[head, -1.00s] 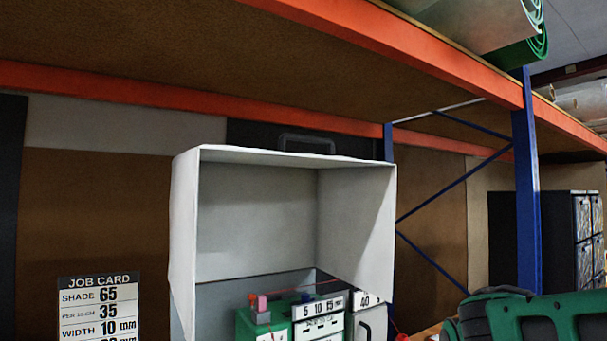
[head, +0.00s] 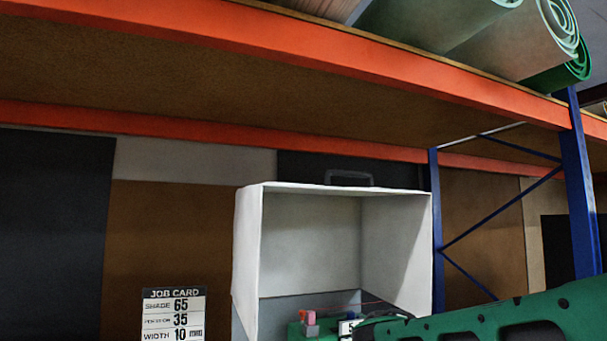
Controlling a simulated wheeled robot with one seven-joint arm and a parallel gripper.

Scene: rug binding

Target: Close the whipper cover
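The whipper cover (head: 308,232) is a light grey open-fronted hood with a dark handle (head: 348,178) on its top. It stands raised in the head view, with its hollow inside facing me. Below it, the top of the green whipper machine (head: 305,330) shows, with a small pink and red part and a thin red thread. The machine's lower part is cut off by the frame edge, and my green arm hides its right side. My gripper is not in the head view, so its place relative to the cover cannot be seen.
A job card (head: 174,315) reading shade 65, 35 and width 10 mm stands left of the cover. An orange shelf beam (head: 330,52) runs overhead, with rolled rugs (head: 480,38) above. A blue rack post (head: 579,185) stands to the right.

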